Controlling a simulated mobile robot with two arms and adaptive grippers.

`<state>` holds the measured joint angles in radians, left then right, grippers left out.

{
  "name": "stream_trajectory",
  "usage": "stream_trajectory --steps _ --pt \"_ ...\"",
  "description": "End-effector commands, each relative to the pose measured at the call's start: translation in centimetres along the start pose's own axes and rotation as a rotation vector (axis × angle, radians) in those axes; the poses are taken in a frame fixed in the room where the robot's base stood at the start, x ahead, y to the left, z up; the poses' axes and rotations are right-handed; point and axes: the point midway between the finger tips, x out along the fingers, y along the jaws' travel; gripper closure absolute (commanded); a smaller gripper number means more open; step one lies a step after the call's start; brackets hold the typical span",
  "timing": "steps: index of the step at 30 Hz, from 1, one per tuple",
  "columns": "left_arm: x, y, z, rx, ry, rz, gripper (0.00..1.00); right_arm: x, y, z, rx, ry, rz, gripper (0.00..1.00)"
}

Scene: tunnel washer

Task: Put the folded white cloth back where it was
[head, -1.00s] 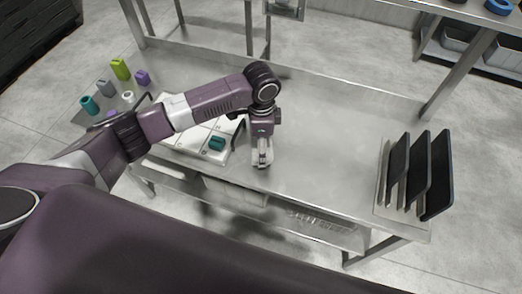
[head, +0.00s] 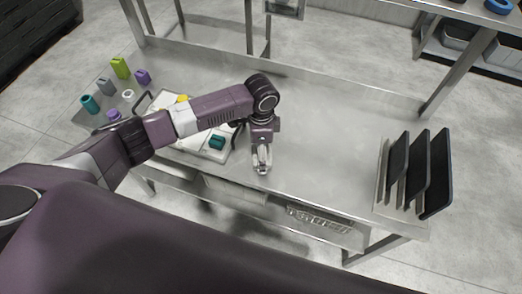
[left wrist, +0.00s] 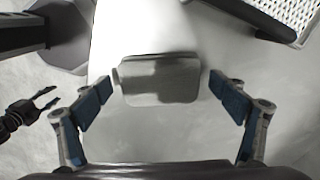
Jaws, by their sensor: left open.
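The folded white cloth (left wrist: 160,80) appears as a pale grey, rounded rectangle with a shadow across it in the left wrist view. It lies flat on the steel table between the parted fingers of my left gripper (left wrist: 160,105). There is a gap on each side, wider by the right finger. In the head view my left gripper (head: 262,165) points down near the table's front edge, and I cannot make out the cloth there. A dark gripper, seemingly my right one (left wrist: 45,99), shows at the left of the wrist view, beyond the table edge, with parted fingers.
The steel table (head: 320,150) is clear right of my left gripper up to a rack of dark upright plates (head: 421,170). A white board (head: 190,150) with a teal block (head: 217,142) lies left, partly behind my arm. Several coloured pieces stand at the far left.

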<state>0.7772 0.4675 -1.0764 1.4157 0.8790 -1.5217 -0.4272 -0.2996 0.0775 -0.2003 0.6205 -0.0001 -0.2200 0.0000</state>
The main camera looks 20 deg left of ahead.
Motion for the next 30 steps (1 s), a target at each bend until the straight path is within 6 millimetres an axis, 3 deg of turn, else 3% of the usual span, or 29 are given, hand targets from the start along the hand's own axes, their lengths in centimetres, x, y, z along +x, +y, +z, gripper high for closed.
stream_trajectory --steps 8,21,30 --pt "-1.6 -0.1 -0.1 0.001 0.003 -0.003 0.11 0.2 0.0 0.0 -0.001 0.0 0.0 0.6" --pt "-10.4 -0.1 -0.1 0.0 0.003 -0.003 0.11 1.3 0.2 0.2 -0.001 -0.001 0.002 0.6" --pt "-12.4 0.0 0.0 -0.001 0.0 0.0 0.11 1.4 0.3 0.2 -0.001 -0.001 0.004 0.6"
